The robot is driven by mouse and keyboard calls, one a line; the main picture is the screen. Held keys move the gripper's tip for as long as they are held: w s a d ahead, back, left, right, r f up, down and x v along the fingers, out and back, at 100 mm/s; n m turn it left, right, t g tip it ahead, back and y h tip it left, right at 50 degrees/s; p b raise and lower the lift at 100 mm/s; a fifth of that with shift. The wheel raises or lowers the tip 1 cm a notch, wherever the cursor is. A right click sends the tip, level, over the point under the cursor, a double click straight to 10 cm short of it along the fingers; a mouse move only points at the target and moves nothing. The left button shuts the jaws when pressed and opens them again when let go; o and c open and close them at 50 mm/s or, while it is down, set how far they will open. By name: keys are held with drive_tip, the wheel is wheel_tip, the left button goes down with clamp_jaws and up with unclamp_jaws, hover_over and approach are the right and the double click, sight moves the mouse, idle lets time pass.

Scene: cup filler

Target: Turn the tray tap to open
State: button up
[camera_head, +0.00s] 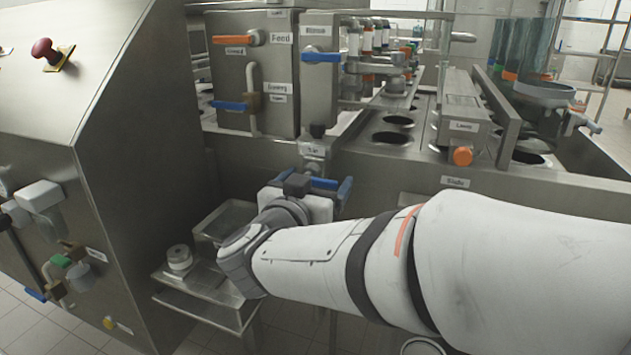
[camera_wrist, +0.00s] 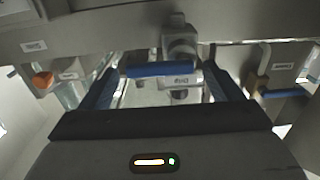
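The tray tap (camera_wrist: 158,70) shows in the wrist view as a horizontal blue lever below a grey metal body with a small label. My gripper (camera_wrist: 162,64) is open, with one blue finger to the left of the lever and one to the right. The lever's ends lie close to both fingers; I cannot tell whether they touch. In the head view my gripper (camera_head: 329,184) is at the small labelled valve block (camera_head: 314,151) on the front of the machine. There my wrist and fingers hide most of the lever.
Above are an orange lever (camera_head: 240,39) and blue levers (camera_head: 322,57) on the steel cabinet. An orange knob (camera_head: 462,156) is to the right. A metal tray (camera_head: 228,218) and small round container (camera_head: 179,257) sit low left. A large steel cabinet (camera_head: 110,110) closes off the left side.

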drive_tip(key=c, duration=1)
drive_tip(key=shift+f, duration=0.1)
drive_tip(key=m+b, duration=0.1)
drive_tip(key=m, duration=0.1)
drive_tip(key=f+m, duration=0.1)
drive_tip(key=shift+m+b, duration=0.35)
drive_tip(key=shift+m, duration=0.05)
drive_tip(key=shift+w+a+f+m+b, duration=0.1)
drive_tip(key=shift+a+f+m+b, duration=0.25)
drive_tip(key=shift+m+b, duration=1.65)
drive_tip(key=shift+w+a+f+m+b, duration=0.1)
drive_tip(key=shift+a+f+m+b, duration=0.25)
drive_tip(key=shift+m+b, duration=1.6)
drive_tip(key=shift+w+a+f+m+b, duration=0.15)
drive_tip(key=shift+f+m+b, duration=0.55)
drive_tip(key=shift+m, duration=2.35)
drive_tip(key=shift+a+r+b, duration=0.1)
drive_tip(key=shift+r+b, duration=0.2)
